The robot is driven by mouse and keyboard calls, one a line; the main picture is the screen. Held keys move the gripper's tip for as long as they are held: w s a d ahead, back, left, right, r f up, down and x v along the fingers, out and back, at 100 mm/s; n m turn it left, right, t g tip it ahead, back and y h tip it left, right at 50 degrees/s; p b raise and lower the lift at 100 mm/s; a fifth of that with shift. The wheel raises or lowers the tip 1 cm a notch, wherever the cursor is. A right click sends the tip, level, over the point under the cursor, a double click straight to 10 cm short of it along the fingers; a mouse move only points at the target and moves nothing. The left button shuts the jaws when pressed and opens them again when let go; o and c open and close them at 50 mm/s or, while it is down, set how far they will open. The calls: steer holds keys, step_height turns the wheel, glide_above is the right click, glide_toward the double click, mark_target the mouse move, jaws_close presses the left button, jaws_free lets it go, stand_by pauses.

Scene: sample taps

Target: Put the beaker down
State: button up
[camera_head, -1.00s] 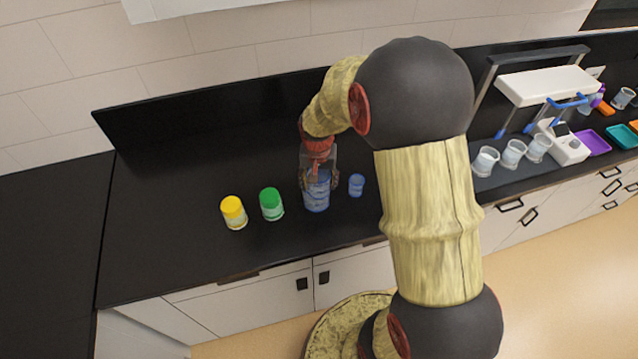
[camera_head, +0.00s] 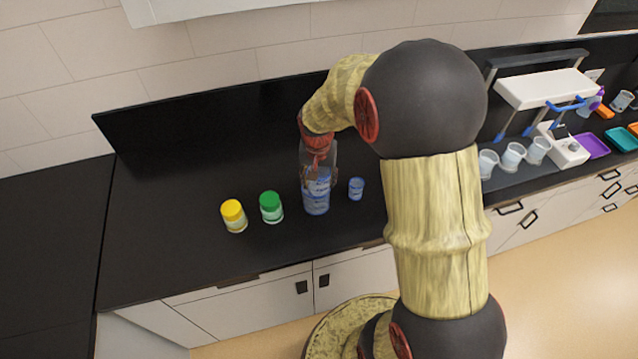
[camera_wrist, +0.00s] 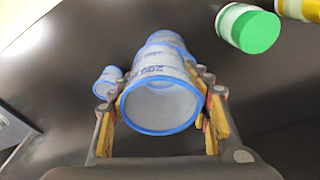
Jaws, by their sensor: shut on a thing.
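My gripper (camera_head: 319,178) is shut on a clear beaker with a blue rim. In the wrist view the held beaker (camera_wrist: 163,104) sits between the two fingers (camera_wrist: 158,78), its open mouth facing the camera; it looks empty. Another blue-marked beaker (camera_wrist: 168,42) shows directly behind it. In the head view this other beaker (camera_head: 317,201) stands on the black counter (camera_head: 180,255), just below my gripper. The held beaker overlaps it in both views, so I cannot tell whether they touch.
A small blue beaker (camera_head: 356,188) stands close at the right. A green-capped jar (camera_head: 271,207) and a yellow-capped jar (camera_head: 234,215) stand at the left. Counter is free farther left. White cups (camera_head: 513,154) and a white device (camera_head: 545,88) are at the right.

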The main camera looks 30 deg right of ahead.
mark_target(318, 182)
steer(key=s+r, duration=0.1)
steer(key=r, duration=0.1)
steer(key=s+a+r, duration=0.1)
steer(key=r, duration=0.1)
steer(key=s+a+r, duration=0.1)
steer(key=r, duration=0.1)
steer(key=shift+s+a, duration=0.25)
steer(key=shift+s, duration=0.05)
steer(key=s+a+r, duration=0.4)
steer(key=s+a, duration=0.1)
steer(key=s, duration=0.3)
steer(key=shift+a+r+p, duration=0.15)
steer(key=shift+r+p, duration=0.1)
steer(key=shift+p, duration=0.15)
